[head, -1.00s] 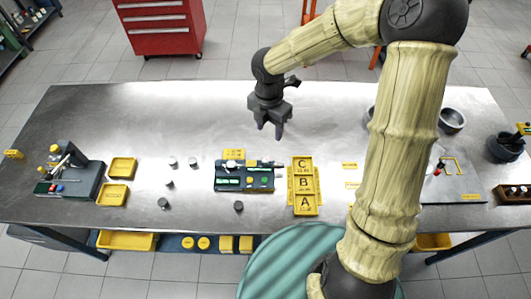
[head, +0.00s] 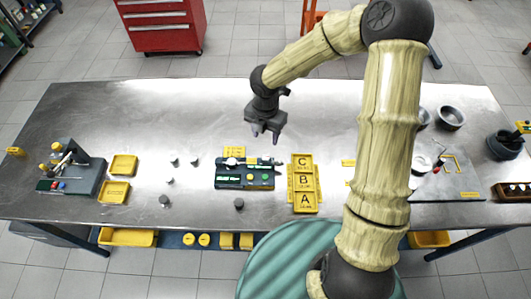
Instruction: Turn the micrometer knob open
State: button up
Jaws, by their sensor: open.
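The micrometer station, a dark block (head: 230,184) with green displays and small buttons, stands near the middle front of the steel bench. A silvery micrometer (head: 250,161) lies along its top edge; its knob is too small to make out clearly. My gripper (head: 264,134) is open and empty, pointing down above the bench, behind and slightly right of the station. It touches nothing.
Yellow trays marked C, B, A (head: 304,202) stand right of the station. Several small grey cylinders (head: 164,201) stand to the left. Another dark fixture (head: 72,172) and yellow trays (head: 123,165) are further left. The bench's back (head: 160,110) is clear.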

aim_at(266, 156)
notch_tip(266, 156, down, 10)
jog(key=shift+s+f+p, duration=0.1)
jog(key=shift+s+p, duration=0.05)
jog(key=shift+p, duration=0.25)
jog(key=shift+f, duration=0.5)
jog(key=c, duration=1)
